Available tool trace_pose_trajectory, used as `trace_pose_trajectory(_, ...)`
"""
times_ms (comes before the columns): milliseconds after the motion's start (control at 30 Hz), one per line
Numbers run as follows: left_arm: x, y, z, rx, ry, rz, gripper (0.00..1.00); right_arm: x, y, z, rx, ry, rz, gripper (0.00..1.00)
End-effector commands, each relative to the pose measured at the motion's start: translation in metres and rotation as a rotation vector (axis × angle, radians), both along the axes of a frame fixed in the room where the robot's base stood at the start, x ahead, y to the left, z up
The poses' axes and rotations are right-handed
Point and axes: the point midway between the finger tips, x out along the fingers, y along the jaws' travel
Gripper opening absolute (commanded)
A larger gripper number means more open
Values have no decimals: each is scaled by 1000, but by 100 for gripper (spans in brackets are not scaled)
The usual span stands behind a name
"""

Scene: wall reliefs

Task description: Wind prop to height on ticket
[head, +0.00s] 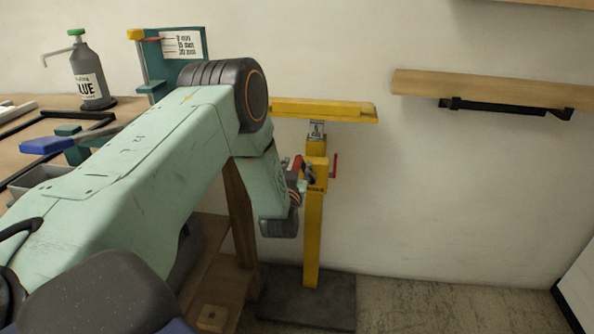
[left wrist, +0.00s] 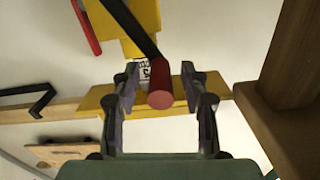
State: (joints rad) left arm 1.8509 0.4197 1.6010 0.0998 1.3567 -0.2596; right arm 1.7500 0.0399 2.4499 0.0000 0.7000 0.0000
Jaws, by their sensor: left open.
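The prop is a yellow post (head: 313,235) with a yellow crossbar (head: 322,110) on top, standing on a dark floor plate (head: 308,298). A white ticket (head: 316,129) with dark print is at the upper post; its writing is too small to read. The crank has a black arm (left wrist: 133,28) and a red handle (left wrist: 160,90). A thin red lever (head: 335,165) sticks out on the post's right. My left gripper (left wrist: 160,78) is open, with the red handle between its fingers and gaps on both sides. In the head view my arm partly hides this gripper. My right gripper is out of view.
A wooden rail (head: 480,88) with a black bracket (head: 505,107) is on the wall at right. A bench with a grey glue bottle (head: 90,78) and a teal stand (head: 160,68) is at left. A wooden bench leg (head: 238,215) stands close left of my gripper.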

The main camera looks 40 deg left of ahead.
Motion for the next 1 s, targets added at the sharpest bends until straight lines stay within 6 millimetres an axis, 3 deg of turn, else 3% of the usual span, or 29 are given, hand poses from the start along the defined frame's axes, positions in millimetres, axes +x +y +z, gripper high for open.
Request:
trace_pose_trajectory(400, 9, 5, 1, 0, 1, 0, 45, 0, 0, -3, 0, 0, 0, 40)
trace_pose_trajectory(900, 9, 5, 0, 0, 1, 0, 2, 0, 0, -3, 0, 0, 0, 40)
trace_pose_trajectory(1000, 9, 5, 0, 0, 1, 0, 0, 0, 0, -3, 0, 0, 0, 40)
